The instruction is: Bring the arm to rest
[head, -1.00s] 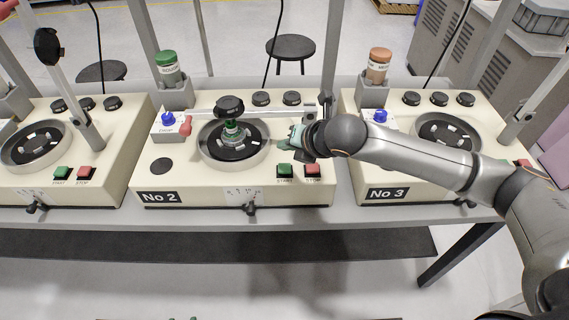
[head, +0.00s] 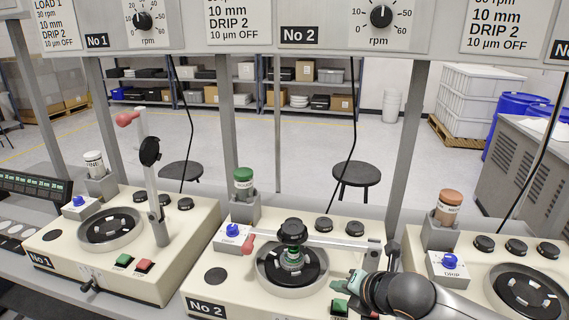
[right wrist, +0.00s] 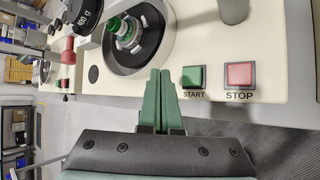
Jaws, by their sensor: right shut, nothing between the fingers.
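My right arm (head: 410,295) comes in from the lower right in the head view. Its gripper (head: 350,284) is over the right front part of machine No 2 (head: 225,285), beside the round plate (head: 268,275). In the right wrist view the two green fingers (right wrist: 160,88) are pressed together with nothing between them. They point toward the machine, left of the green START button (right wrist: 193,76) and red STOP button (right wrist: 239,75), and look apart from both. My left gripper is out of view.
Machine No 2's grey lever arm (head: 335,242) lies across its plate. Machine No 1 (head: 110,265) has its lever raised. Upright posts (head: 405,150) and a hanging panel (head: 330,25) stand close behind. Two stools (head: 356,174) are on the floor beyond.

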